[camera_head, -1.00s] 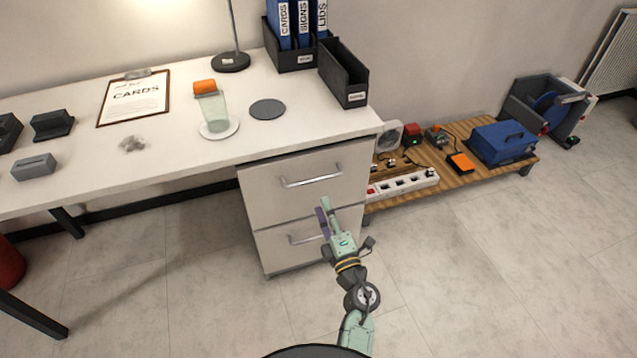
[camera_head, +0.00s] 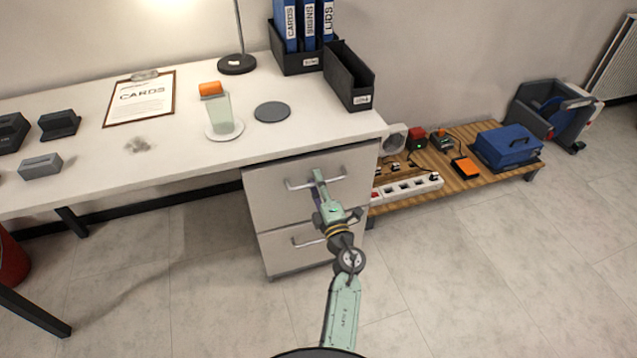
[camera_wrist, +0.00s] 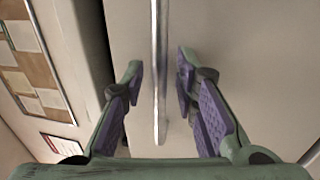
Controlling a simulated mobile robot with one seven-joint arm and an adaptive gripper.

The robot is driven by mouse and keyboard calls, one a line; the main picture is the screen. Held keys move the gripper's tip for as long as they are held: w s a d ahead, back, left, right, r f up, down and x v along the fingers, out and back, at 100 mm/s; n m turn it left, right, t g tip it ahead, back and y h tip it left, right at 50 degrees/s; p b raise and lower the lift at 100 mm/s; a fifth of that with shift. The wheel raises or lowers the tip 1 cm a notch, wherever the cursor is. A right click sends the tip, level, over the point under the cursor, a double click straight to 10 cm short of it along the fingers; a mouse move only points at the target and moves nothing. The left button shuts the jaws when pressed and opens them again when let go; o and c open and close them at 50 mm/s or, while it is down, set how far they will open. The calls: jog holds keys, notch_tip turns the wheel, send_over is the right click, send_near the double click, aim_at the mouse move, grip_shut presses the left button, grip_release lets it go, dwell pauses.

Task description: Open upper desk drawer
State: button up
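The upper desk drawer (camera_head: 267,187) is a pale grey front under the right end of the desk, and it looks shut. Its metal bar handle (camera_head: 334,179) runs across the front. My gripper (camera_head: 318,176) is at the middle of this handle in the head view. In the wrist view the handle (camera_wrist: 158,70) passes between the two fingers of my gripper (camera_wrist: 158,85). The fingers are open, with a visible gap on both sides of the bar. The lower drawer (camera_head: 280,250) with its own handle is below, partly hidden by my arm.
The white desk top (camera_head: 190,160) holds a glass (camera_head: 219,112) on a white coaster, a clipboard (camera_head: 139,98) and a black file box (camera_head: 347,78). A low wooden platform (camera_head: 455,180) with a power strip (camera_head: 410,187) stands right of the drawers. The floor in front is clear.

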grip_shut()
dwell(0.6)
